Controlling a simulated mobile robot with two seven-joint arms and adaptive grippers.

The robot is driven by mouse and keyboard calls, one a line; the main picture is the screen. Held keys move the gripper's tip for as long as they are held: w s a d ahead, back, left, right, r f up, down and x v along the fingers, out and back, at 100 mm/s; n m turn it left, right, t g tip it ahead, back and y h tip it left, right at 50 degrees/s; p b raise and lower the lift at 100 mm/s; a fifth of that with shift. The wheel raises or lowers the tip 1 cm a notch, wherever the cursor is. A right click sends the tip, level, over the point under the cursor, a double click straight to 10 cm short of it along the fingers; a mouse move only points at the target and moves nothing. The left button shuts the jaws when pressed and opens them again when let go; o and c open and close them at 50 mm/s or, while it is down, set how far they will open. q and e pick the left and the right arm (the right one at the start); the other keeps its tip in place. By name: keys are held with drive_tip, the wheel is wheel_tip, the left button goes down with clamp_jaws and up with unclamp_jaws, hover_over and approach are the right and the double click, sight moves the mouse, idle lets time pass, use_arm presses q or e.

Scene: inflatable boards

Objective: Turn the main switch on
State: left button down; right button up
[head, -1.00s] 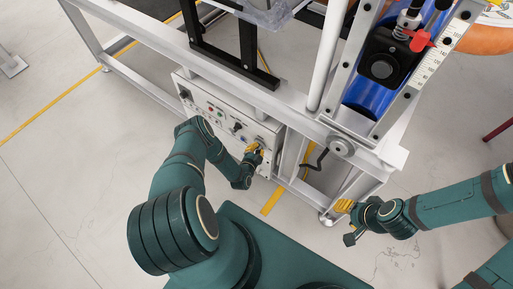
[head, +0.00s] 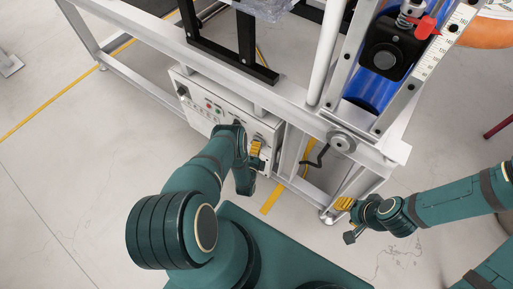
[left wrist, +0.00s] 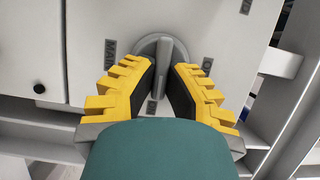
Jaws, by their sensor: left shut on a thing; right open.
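The main switch (left wrist: 161,68) is a grey rotary switch with a raised handle bar on a round base, on a pale panel. A label that seems to read MAIN is beside it in the left wrist view. The handle stands roughly upright in that view. My left gripper (left wrist: 160,88), with yellow fingers and dark pads, is shut on the handle, one finger on each side. In the head view my left gripper (head: 257,149) is at the right part of the control panel (head: 207,108) and hides the switch. My right gripper (head: 345,204) is open and empty, beside the frame's lower right corner.
The panel hangs under a grey metal frame (head: 110,43) with red and green buttons on its left part. A black cable (head: 318,158) hangs right of the panel. A blue cylinder with a black block (head: 388,55) stands above.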

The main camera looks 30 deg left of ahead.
sight(258, 127)
use_arm(q)
drive_tip(key=shift+a+r+m, duration=0.1)
drive_tip(key=shift+m, duration=0.2)
drive_tip(key=c, duration=1)
unclamp_jaws()
drive_tip(key=o, duration=0.4)
wheel_tip(258, 127, up, 10)
drive_tip(key=shift+w+f, duration=0.15)
drive_tip(key=shift+r, duration=0.25)
drive_tip(key=c, duration=0.4)
drive_tip(key=shift+f, duration=0.1)
